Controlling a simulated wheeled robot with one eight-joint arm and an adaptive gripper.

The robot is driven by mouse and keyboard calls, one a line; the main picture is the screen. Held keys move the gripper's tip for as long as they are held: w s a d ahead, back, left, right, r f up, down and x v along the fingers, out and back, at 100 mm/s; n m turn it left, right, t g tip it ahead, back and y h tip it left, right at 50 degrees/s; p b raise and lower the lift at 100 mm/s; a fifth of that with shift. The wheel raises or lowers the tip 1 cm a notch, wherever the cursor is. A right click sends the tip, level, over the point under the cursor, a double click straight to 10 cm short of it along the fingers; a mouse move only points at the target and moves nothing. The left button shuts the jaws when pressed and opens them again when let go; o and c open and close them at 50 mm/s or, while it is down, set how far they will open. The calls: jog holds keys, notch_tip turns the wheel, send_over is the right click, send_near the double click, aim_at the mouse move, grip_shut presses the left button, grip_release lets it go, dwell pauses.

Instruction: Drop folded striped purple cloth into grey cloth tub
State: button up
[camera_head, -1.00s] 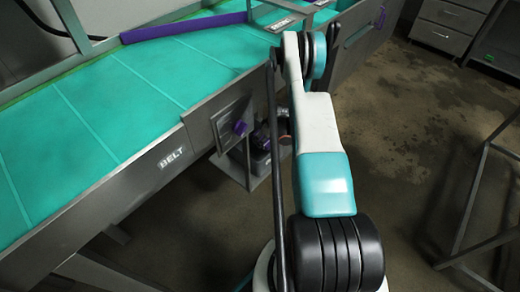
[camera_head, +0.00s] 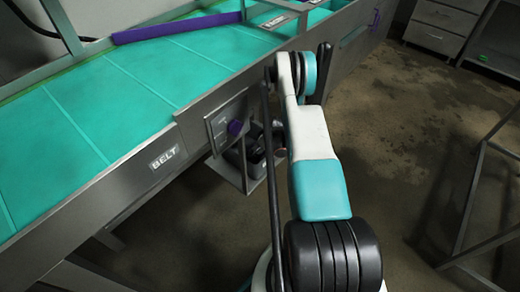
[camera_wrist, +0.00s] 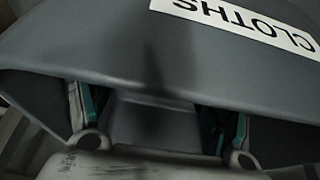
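A grey tub (camera_wrist: 110,45) with a white CLOTHS label (camera_wrist: 240,22) fills the upper part of the wrist view. The label reads upside down there. My gripper (camera_wrist: 155,108) has its two teal-padded fingers wide apart, below the tub's edge in the picture. The finger ends pass behind that edge and are hidden. No striped purple cloth shows between the visible parts of the fingers or anywhere else. In the head view my arm covers the middle, and neither my gripper nor the tub can be made out.
A belt table with a teal surface (camera_head: 105,105) and a BELT label (camera_head: 163,157) runs along the left. A purple bar (camera_head: 175,28) lies across its far part. A metal frame (camera_head: 468,200) stands at right and grey drawers (camera_head: 437,25) at the back. Stained floor (camera_head: 400,110) lies open between.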

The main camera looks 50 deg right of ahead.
jog(key=v, duration=1.2)
jog(key=shift+p, duration=0.45)
jog(key=shift+r, duration=0.15)
